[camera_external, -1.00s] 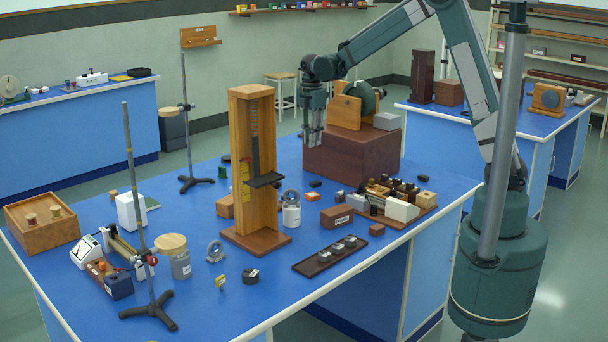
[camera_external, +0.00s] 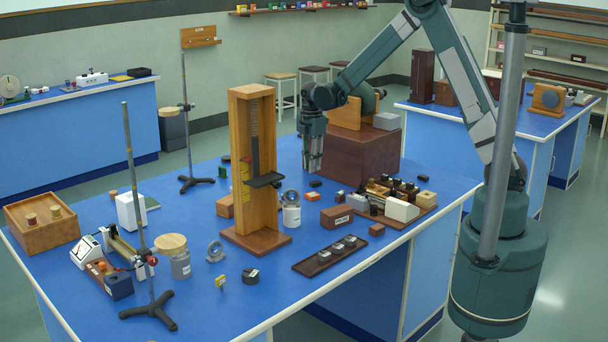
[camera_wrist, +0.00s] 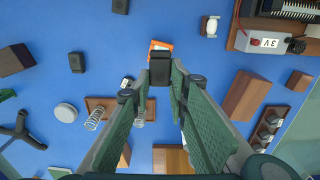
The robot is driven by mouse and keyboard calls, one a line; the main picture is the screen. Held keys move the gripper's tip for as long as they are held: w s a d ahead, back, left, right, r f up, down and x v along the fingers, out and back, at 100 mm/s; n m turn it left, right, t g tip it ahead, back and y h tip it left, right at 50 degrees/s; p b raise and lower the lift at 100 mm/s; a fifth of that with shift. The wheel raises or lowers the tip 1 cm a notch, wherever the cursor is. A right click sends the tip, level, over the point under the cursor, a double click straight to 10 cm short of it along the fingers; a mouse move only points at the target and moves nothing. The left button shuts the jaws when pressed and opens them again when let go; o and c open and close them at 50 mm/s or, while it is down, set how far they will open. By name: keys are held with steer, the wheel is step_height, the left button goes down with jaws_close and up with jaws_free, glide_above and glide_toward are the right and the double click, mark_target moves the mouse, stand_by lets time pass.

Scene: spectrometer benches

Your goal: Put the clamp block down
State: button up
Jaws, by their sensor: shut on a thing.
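My gripper (camera_external: 312,168) points down over the blue bench, in front of the large brown box, with its tips low near the bench top. In the wrist view my gripper (camera_wrist: 160,78) is shut on a small dark block, the clamp block (camera_wrist: 160,66), held at the fingertips. Beyond it an orange and white piece (camera_wrist: 160,46) partly shows. I cannot tell whether the block touches the bench.
Another black block (camera_wrist: 76,62) lies to the left in the wrist view. The large brown box (camera_external: 352,155) stands right behind my gripper. The tall wooden stand (camera_external: 240,165) is to its left. Some bare blue bench lies around the block.

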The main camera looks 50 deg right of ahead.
glide_above(311, 195)
steer(key=shift+w+f, duration=0.1)
steer(key=shift+f, duration=3)
steer(key=shift+f, duration=0.1)
steer(key=shift+f, duration=1.8)
steer(key=shift+f+b, duration=0.15)
steer(key=shift+b, duration=0.3)
steer(key=o, duration=0.9)
steer(key=shift+o, duration=0.2)
steer(key=shift+r, duration=0.25)
step_height(311, 195, up, 12)
steer(key=shift+f+p, duration=0.1)
steer(key=shift+p, duration=0.4)
